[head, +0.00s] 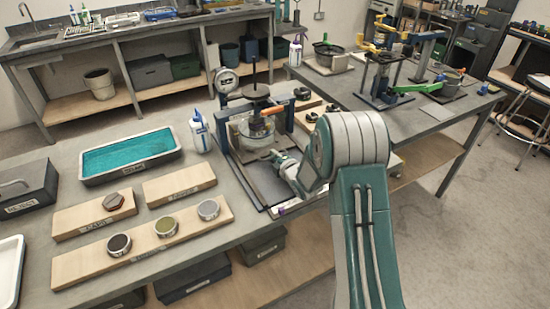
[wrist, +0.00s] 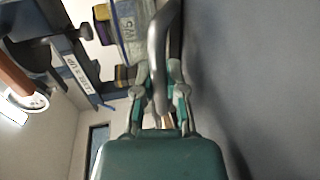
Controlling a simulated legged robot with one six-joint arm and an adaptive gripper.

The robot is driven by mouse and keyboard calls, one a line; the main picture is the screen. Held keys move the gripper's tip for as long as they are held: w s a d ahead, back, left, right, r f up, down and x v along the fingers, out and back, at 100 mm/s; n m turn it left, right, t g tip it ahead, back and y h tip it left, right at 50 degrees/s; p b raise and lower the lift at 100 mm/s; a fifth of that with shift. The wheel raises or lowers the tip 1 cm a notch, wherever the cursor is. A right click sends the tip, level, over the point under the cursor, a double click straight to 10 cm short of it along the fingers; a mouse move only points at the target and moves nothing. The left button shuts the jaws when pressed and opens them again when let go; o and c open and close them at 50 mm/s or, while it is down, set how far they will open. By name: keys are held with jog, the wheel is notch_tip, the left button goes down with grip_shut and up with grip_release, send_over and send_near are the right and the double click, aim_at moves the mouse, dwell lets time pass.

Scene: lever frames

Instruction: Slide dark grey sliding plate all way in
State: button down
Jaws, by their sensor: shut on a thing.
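The dark grey sliding plate (head: 264,184) lies low in the front of the press frame (head: 283,116) on the near bench. Part of the plate is behind my gripper and arm. My gripper (head: 281,160) is low over the plate's right side. In the wrist view, my gripper (wrist: 161,98) is shut on a grey curved bar (wrist: 158,50) that runs up between its fingers. The bar looks like a handle; where it joins the plate cannot be made out. A broad grey surface (wrist: 260,80) fills the right of the wrist view.
A clear pot (head: 257,134) sits inside the frame above the plate. A teal tray (head: 88,178) and wooden boards with lids (head: 160,240) are further left. Bare bench lies between.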

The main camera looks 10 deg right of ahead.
jog(key=c, duration=1)
grip_release()
jog(key=shift+w+d+f, duration=0.1)
jog(key=shift+d, duration=0.1)
jog(key=shift+o, duration=0.2)
jog(key=v, duration=1.2)
jog(key=shift+w, duration=0.1)
jog(key=s+d+r+m+g+h, duration=0.1)
jog(key=s+r+m+g+h, duration=0.1)
jog(key=s+r+m+h, duration=0.25)
jog(key=s+d+r+m+g+h, duration=0.1)
jog(key=s+r+m, duration=0.3)
jog(key=r+m, duration=0.3)
jog(key=s+a+r+m+g, duration=0.1)
jog(key=s+r+m+g, duration=0.1)
jog(key=s, duration=0.5)
jog(key=s+a+r+m+g, duration=0.1)
jog(key=s+m, duration=0.3)
jog(key=s, duration=0.4)
jog(key=s+a+r+m+g, duration=0.2)
jog(key=s+r+m+g, duration=0.1)
jog(key=s, duration=0.5)
jog(key=shift+r+m+y, duration=0.3)
jog(key=shift+m+y, duration=0.05)
jog(key=shift+m, duration=0.2)
